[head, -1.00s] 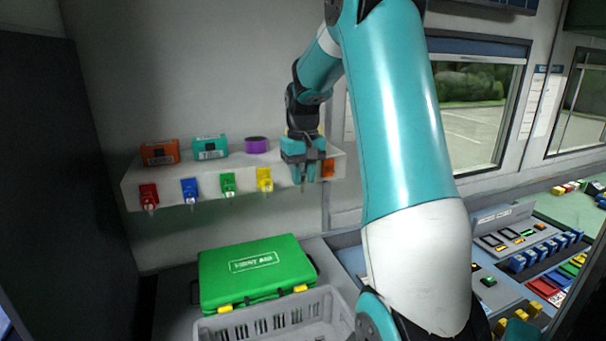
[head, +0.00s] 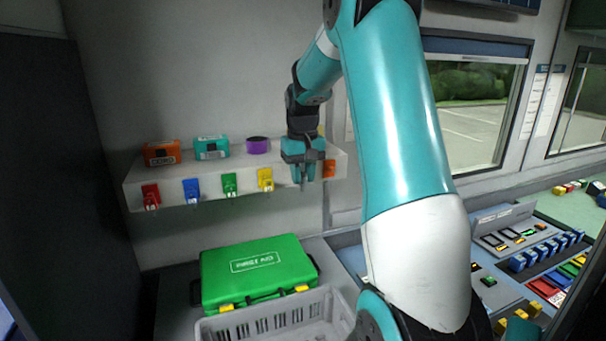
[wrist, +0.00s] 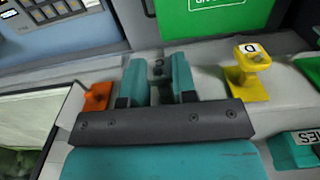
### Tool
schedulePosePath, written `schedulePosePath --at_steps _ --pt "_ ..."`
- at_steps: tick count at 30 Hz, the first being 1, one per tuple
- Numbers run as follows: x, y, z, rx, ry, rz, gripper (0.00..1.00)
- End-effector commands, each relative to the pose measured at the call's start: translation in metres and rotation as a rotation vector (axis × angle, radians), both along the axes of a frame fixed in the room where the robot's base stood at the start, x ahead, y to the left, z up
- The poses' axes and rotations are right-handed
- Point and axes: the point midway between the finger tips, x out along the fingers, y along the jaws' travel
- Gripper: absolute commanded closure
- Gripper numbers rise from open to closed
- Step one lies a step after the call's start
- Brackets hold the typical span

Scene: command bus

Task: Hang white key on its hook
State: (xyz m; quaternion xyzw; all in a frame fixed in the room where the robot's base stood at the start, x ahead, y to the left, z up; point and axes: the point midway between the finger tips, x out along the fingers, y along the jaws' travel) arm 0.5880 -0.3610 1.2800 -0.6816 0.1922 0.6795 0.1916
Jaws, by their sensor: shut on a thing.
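My gripper (head: 303,181) is at the front edge of the white shelf (head: 215,185), between the yellow key tag (head: 265,179) and the orange tag (head: 329,169). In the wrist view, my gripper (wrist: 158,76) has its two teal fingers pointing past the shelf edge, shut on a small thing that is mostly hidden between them. Only a small greyish patch shows there. I cannot clearly make out the white key or its hook, so I cannot tell whether they touch.
Red (head: 151,195), blue (head: 191,190) and green (head: 229,184) tags hang farther left. Orange (head: 162,152) and teal (head: 211,147) boxes and a purple roll (head: 257,145) stand on the shelf. A green case (head: 255,268) and grey crate (head: 275,322) are below.

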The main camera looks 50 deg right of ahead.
Motion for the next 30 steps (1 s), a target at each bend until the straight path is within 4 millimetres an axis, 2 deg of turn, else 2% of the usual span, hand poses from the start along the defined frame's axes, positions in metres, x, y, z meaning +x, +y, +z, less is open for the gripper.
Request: schedulePosePath --at_steps 13,14,17,18,30 --pt "-0.0001 0.0000 -0.0023 0.000 0.000 0.000 0.91" --pt "-0.0001 0.0000 -0.0023 0.000 0.000 0.000 0.70" --pt "-0.0001 0.0000 -0.0023 0.000 0.000 0.000 0.47" --pt "-0.0001 0.0000 -0.0023 0.000 0.000 0.000 0.45" --pt "-0.0001 0.0000 -0.0023 0.000 0.000 0.000 0.45"
